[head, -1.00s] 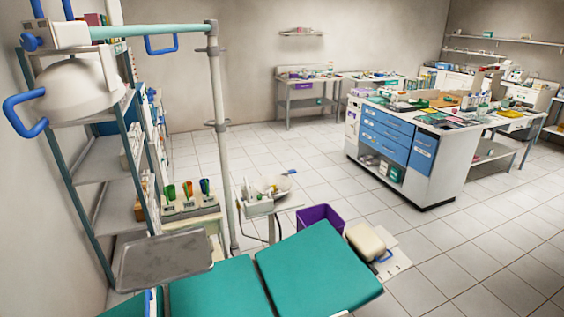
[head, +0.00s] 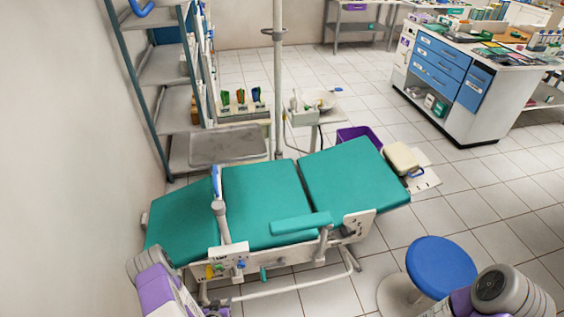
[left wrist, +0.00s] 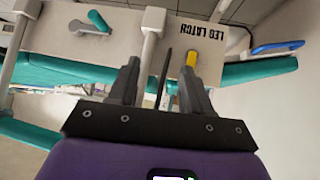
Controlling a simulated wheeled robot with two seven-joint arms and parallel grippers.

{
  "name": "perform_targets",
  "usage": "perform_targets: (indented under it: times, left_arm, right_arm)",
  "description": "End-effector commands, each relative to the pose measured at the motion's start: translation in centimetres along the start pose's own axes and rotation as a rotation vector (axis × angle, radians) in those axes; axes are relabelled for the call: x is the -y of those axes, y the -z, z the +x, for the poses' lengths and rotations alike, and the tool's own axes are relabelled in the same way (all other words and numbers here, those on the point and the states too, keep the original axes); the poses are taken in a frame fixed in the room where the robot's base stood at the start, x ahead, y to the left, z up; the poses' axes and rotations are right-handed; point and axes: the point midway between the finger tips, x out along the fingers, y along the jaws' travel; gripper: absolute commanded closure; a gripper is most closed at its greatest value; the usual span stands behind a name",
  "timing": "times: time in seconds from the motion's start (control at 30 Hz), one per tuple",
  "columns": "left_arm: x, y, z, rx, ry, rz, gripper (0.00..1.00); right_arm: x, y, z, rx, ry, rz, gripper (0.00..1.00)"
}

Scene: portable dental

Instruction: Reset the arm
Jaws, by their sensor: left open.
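The dental chair with teal cushions (head: 262,203) lies flat across the middle of the head view. My left arm enters at the bottom left, and its gripper (head: 218,311) is barely visible at the bottom edge. In the left wrist view, my left gripper (left wrist: 160,82) is open, its two dark fingers apart with nothing clearly held between them. It faces a pale panel (left wrist: 125,45) lettered "LEG LATCH", upside down. A yellow lever (left wrist: 191,58) shows behind the right finger and a green lever (left wrist: 97,22) is at upper left. My right gripper is out of view.
A blue stool (head: 441,266) stands right of the chair. A grey metal tray (head: 228,146) and a shelf rack (head: 160,68) are behind it at left, near the wall. A purple bin (head: 357,134) and blue-drawered cabinet (head: 440,75) are farther back. Tiled floor is clear at right.

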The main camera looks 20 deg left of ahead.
Motion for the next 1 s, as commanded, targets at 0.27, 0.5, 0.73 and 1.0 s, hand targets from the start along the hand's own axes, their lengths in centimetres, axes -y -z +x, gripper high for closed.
perform_targets:
  times: [0.27, 0.5, 0.73, 1.0]
  left_arm:
    - [-15.1, 1.7, -5.1, 0.435, -0.246, -0.031, 0.51]
    - [-22.4, 0.0, -14.6, 0.783, -0.322, 0.002, 0.51]
    - [-23.7, -0.7, -17.9, 0.889, -0.324, 0.019, 0.51]
    - [-23.6, -0.8, -17.9, 0.889, -0.324, 0.019, 0.51]
  right_arm:
    - [0.0, 0.1, 0.0, -0.001, 0.0, 0.0, 0.57]
    - [0.0, 0.0, 0.0, -0.001, 0.0, 0.0, 0.57]
    - [0.0, 0.0, 0.0, -0.001, 0.0, 0.0, 0.57]
    - [0.0, 0.0, 0.0, -0.001, 0.0, 0.0, 0.57]
